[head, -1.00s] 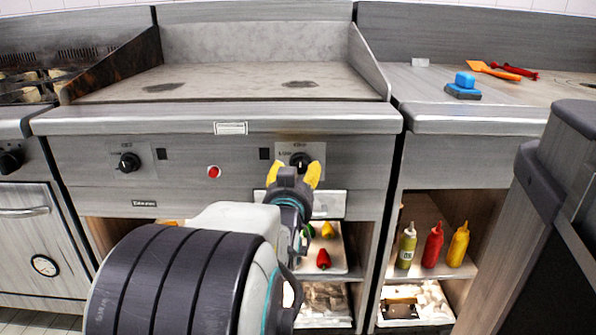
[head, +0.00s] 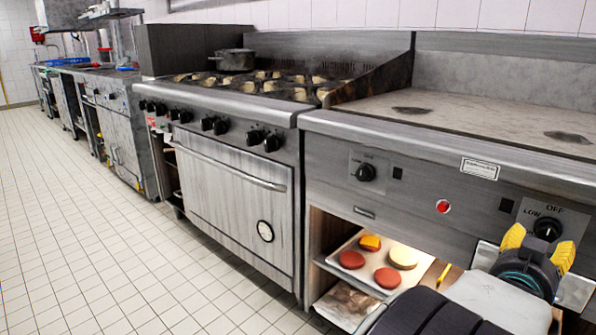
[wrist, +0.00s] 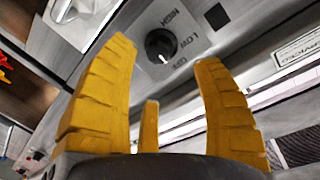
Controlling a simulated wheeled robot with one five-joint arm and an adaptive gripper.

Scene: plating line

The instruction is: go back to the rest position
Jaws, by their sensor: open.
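My gripper (head: 538,246) is at the lower right of the head view, with its yellow fingers spread apart and nothing between them. It is in front of the griddle's front panel, near a black control knob (head: 547,228). In the wrist view the yellow fingers (wrist: 160,100) stand apart. The same knob (wrist: 161,45) shows beyond them, with a gap that I cannot judge exactly.
A griddle (head: 470,115) stands at the right, beside a stove (head: 230,180) with a dark pot (head: 234,59). A tray (head: 392,287) with red and yellow round items sits on the shelf below the griddle. The tiled floor (head: 90,220) at the left is clear.

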